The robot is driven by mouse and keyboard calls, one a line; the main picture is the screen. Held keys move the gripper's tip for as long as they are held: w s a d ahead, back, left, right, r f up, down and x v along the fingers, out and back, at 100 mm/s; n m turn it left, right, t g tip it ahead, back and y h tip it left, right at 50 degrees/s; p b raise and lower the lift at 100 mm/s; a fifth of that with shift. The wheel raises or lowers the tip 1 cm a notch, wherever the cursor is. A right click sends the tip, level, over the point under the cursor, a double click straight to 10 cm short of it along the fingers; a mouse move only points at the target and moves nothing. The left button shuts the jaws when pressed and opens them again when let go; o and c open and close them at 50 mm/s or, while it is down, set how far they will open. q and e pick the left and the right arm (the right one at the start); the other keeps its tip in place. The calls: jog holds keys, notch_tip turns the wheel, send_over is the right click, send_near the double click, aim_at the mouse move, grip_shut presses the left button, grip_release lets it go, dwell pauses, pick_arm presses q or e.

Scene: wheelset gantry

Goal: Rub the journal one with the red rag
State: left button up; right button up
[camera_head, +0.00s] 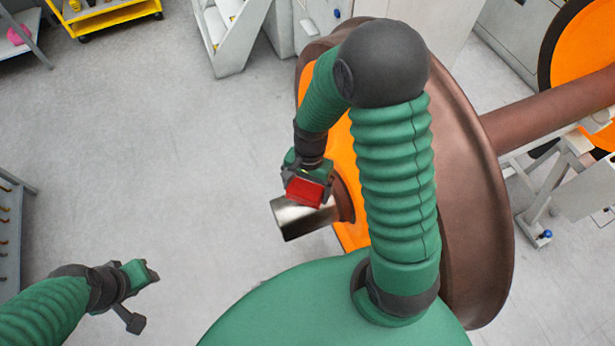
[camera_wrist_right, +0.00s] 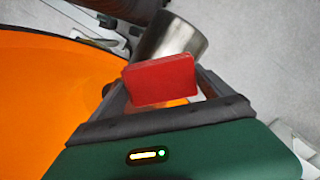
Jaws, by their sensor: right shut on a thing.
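The journal (camera_head: 300,221) is a shiny metal stub standing out from the orange face of a big brown wheel. My right gripper (camera_head: 307,186) is shut on the red rag (camera_head: 304,193), a flat red block. In the head view the rag overlaps the upper side of the journal; I cannot tell whether they touch. In the right wrist view the rag (camera_wrist_right: 160,80) sits between the fingers, with the journal (camera_wrist_right: 172,40) just beyond it. My left gripper (camera_head: 143,293) is away at the lower left, with nothing seen in it; its jaw opening is unclear.
The wheel (camera_head: 465,190) and its axle (camera_head: 550,103) fill the right side, with another orange-faced wheel (camera_head: 585,50) at the far right. A yellow cart (camera_head: 110,18) and a white rack (camera_head: 230,40) stand at the back. Floor left of the journal is clear.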

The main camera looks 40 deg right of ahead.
notch_tip(320, 180, up, 4)
jog(key=p, duration=0.2)
jog(key=shift+w+a+f+p, duration=0.1)
jog(key=shift+a+f+p, duration=0.1)
jog(key=shift+p, duration=0.2)
jog(key=shift+r+p, duration=0.35)
jog(key=shift+r, duration=0.05)
pick_arm(q)
jog(key=r, duration=0.1)
jog(key=a+r, duration=0.1)
jog(key=r, duration=0.2)
jog(key=shift+s+a, duration=0.15)
jog(key=shift+s, duration=0.2)
jog(key=shift+w+d, duration=0.1)
jog(key=shift+d, duration=0.15)
pick_arm(e)
jog(key=shift+d+f, duration=0.1)
jog(key=shift+d, duration=0.05)
